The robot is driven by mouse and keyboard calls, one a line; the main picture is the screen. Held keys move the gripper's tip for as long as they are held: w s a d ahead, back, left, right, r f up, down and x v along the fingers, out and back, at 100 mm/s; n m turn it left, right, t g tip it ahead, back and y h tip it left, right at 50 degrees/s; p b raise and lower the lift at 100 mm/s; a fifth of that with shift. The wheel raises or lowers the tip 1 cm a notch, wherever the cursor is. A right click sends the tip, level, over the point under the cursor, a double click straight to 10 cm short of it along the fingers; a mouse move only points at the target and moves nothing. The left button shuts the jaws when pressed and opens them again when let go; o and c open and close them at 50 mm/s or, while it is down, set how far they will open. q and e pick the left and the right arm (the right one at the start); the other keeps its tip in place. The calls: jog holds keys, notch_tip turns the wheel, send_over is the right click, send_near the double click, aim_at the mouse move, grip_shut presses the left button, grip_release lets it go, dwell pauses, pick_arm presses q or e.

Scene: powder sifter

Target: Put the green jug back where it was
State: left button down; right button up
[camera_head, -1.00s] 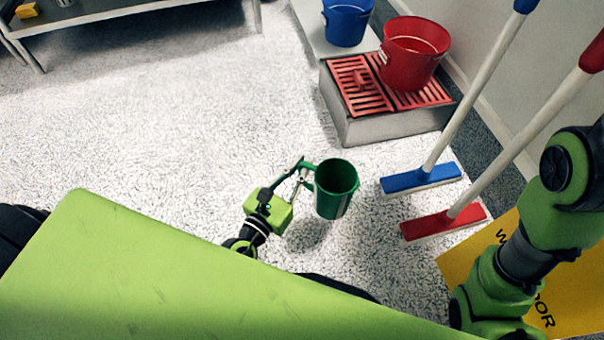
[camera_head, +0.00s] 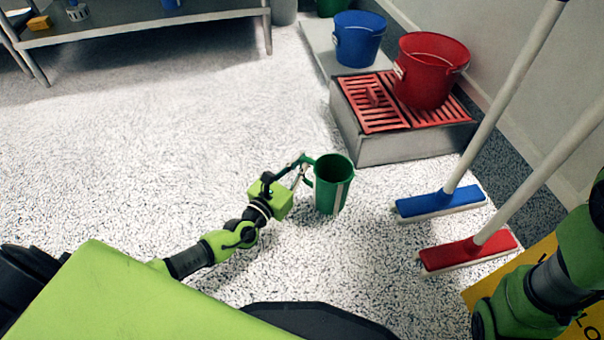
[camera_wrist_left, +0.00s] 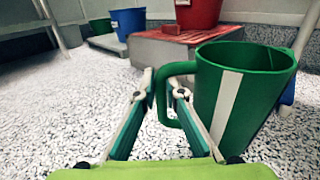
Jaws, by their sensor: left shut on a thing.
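The green jug (camera_head: 329,188) has a pale vertical stripe and a handle on its left side. My left gripper (camera_head: 304,170) is shut on the jug's handle. The jug is upright and looks held above the speckled floor. In the left wrist view the jug (camera_wrist_left: 259,95) fills the right side, with its handle between the fingers of my left gripper (camera_wrist_left: 163,82). The inside of the jug is mostly dark. My right gripper is out of view; only part of my right arm shows at the lower right.
A red bucket (camera_head: 433,75) stands on a red grate (camera_head: 372,103) over a grey block (camera_head: 400,147). A blue bucket (camera_head: 359,40) stands behind. Blue (camera_head: 440,203) and red (camera_head: 467,253) brooms are to the right. A metal shelf (camera_head: 140,28) stands back left. Open floor lies left.

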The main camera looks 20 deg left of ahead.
pick_arm(q)
notch_tip(320, 180, down, 3)
jog(key=b, duration=0.2)
jog(key=shift+f+b, duration=0.2)
jog(key=shift+b, duration=0.1)
jog(key=shift+r, duration=0.15)
jog(key=c, duration=2.3)
grip_release()
jog(key=shift+o, duration=1)
